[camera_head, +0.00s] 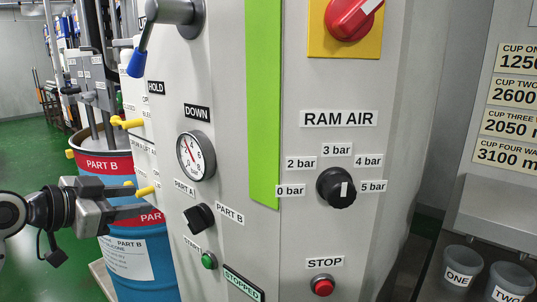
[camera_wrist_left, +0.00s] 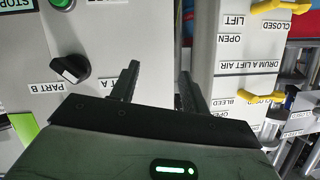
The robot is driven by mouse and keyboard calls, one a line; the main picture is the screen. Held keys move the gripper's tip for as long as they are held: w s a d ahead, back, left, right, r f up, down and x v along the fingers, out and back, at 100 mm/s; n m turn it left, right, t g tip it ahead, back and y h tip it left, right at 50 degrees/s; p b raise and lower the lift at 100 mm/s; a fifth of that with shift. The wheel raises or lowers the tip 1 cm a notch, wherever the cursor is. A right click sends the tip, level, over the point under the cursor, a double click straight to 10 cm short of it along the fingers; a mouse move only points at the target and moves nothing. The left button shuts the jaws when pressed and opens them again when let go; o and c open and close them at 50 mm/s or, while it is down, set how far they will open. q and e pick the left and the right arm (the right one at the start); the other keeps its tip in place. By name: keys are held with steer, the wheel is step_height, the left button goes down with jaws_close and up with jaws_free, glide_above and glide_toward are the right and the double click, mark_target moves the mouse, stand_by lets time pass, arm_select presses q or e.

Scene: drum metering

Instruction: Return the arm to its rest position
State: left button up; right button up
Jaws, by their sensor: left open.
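My left gripper (camera_head: 140,200) reaches in from the left of the head view, in front of the blue and red PART B drum (camera_head: 140,262) and left of the grey control panel (camera_head: 240,235). Its two dark fingers also show in the left wrist view (camera_wrist_left: 159,75), spread apart with nothing between them. There, the PART A / PART B selector (camera_wrist_left: 70,69) lies to the left of the fingers. The gripper appears apart from the selector. My right gripper is not in view.
Yellow valve levers (camera_head: 126,123) stick out at the panel's left side, one close to my left gripper. A blue-tipped lever (camera_head: 137,64) stands out above. The RAM AIR knob (camera_head: 336,188) and red STOP button (camera_head: 322,285) are on the panel. Grey cups (camera_head: 460,268) stand at right.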

arm_select(q)
steer(key=s+d+f+n+y, duration=0.1)
steer(key=s+d+f+n, duration=0.15)
steer(key=f, duration=0.75)
steer(key=s+d+f+n+y, duration=0.2)
steer(key=s+d+f, duration=0.1)
steer(key=f, duration=0.8)
steer(key=s+d+f+n, duration=0.1)
steer(key=s+d+f, duration=0.1)
steer(key=s+f, duration=0.2)
steer(key=s+d+f+g+y, duration=0.1)
steer(key=s+f, duration=0.3)
steer(key=s, duration=0.4)
steer(key=s+d+f+n, duration=0.1)
steer(key=s+d+f, duration=0.2)
steer(key=s, duration=0.3)
steer(key=shift+d+f+n+y, duration=0.3)
steer(key=shift+f+n, duration=0.05)
steer(key=shift+f, duration=0.2)
